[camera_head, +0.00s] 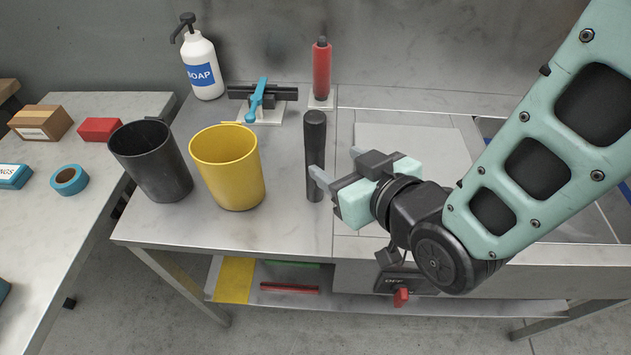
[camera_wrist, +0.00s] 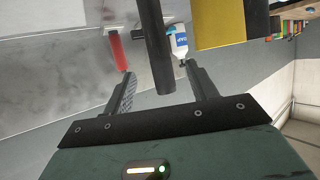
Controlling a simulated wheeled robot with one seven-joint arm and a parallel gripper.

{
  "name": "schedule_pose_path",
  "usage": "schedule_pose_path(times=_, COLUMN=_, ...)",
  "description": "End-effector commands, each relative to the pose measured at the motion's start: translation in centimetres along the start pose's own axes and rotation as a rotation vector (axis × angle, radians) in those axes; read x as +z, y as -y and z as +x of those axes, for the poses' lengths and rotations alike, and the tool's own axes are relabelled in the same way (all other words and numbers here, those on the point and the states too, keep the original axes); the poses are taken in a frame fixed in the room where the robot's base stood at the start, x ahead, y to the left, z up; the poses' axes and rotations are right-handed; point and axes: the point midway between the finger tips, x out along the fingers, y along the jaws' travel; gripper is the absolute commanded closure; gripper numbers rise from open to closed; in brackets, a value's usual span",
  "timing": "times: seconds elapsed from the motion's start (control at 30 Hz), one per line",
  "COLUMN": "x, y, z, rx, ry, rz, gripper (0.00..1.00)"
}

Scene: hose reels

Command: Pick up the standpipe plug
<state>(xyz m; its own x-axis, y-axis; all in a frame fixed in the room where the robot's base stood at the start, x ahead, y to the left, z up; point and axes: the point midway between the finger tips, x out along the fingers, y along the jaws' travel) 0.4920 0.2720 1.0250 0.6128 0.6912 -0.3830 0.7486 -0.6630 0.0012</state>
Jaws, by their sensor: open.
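The standpipe plug, a tall dark cylinder (camera_head: 315,150), stands upright on the grey bench, left of the sink area. My gripper (camera_head: 337,166) is at its right side, level with its lower half, jaws apart and empty. One fingertip overlaps the plug in the head view. In the wrist view, which looks upside down, the plug (camera_wrist: 154,42) shows between the two open fingers (camera_wrist: 158,70), with a gap on each side. I cannot tell how deep between the fingertips it is.
A yellow cup (camera_head: 228,170) and a black cup (camera_head: 152,162) stand to the left. Behind are a soap bottle (camera_head: 203,68), a blue-handled valve (camera_head: 257,100) and a red cylinder (camera_head: 321,72) on a white plate. A side table (camera_head: 62,225) holds boxes and tape.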

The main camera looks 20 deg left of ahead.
Motion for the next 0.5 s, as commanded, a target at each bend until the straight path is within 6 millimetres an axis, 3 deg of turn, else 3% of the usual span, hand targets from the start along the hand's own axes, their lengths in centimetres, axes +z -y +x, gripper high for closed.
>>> schedule_pose_path(times=0.23, x=0.2, y=0.0, z=0.9, rx=0.0, ry=-0.003, rz=0.002, gripper=0.42)
schedule_pose_path(times=0.5, x=-0.2, y=0.0, z=4.5, rx=0.0, ry=0.001, rz=0.001, gripper=0.42)
